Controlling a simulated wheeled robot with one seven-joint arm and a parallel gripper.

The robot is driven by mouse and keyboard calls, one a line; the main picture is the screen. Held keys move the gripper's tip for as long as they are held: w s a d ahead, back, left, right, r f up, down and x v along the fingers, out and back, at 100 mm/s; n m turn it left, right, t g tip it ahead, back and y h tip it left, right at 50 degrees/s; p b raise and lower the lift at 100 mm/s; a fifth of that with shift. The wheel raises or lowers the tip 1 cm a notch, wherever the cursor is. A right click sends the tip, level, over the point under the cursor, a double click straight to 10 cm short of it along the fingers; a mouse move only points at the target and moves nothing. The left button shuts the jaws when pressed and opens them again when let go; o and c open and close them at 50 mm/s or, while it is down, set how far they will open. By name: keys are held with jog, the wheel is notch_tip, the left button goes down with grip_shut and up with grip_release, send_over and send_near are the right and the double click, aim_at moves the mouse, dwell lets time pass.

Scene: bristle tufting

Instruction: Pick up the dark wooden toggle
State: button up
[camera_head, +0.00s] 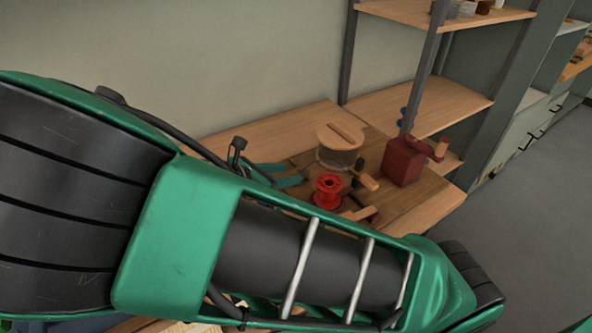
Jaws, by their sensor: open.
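I cannot make out the dark wooden toggle for certain. A small reddish-brown wooden piece (366,214) lies on the workbench (443,207), partly hidden behind my arm. Another small wooden piece (368,182) lies beside a red spool (327,190), but it looks light. My green and black arm fills the lower left and middle of the head view and covers much of the bench. My gripper does not show, so its place relative to the toggle cannot be seen.
A round tub with a wooden lid (340,137) stands behind the spool. A dark red block-shaped object (404,162) with a wooden handle is to its right. Green-handled pliers (272,174) lie left. A shelf unit (440,105) rises behind; open floor (530,200) is at the right.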

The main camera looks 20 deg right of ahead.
aim_at(299, 172)
jog(key=shift+w+x, duration=0.15)
jog(key=shift+x, duration=1.25)
jog(key=shift+w+x, duration=0.1)
jog(key=shift+x, duration=1.25)
jog(key=shift+a, duration=0.1)
grip_shut()
